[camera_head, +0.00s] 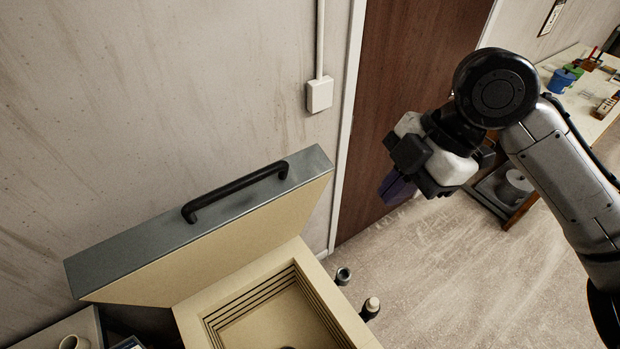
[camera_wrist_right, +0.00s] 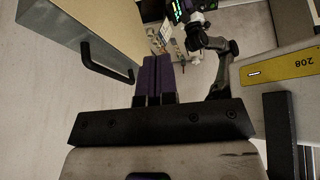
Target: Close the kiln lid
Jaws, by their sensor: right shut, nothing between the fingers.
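The kiln lid (camera_head: 215,225) stands raised and tilted back, with a cream inner face and a grey edge. A black bar handle (camera_head: 235,190) is fixed on its grey edge. The kiln body (camera_head: 345,318) below is open, and its grooved inner walls show. My right gripper (camera_head: 396,190) is in the air to the right of the lid, apart from it. In the right wrist view its purple fingers (camera_wrist_right: 158,72) are together and empty. The lid (camera_wrist_right: 118,28) and its handle (camera_wrist_right: 106,62) show there at upper left. My left gripper is not seen in the head view.
A brown door (camera_head: 400,75) and a wall with a white box (camera_head: 319,94) stand behind. Small bottles (camera_head: 370,308) stand on the floor beside the kiln. A table (camera_head: 590,95) with jars is at far right. The floor between is mostly clear.

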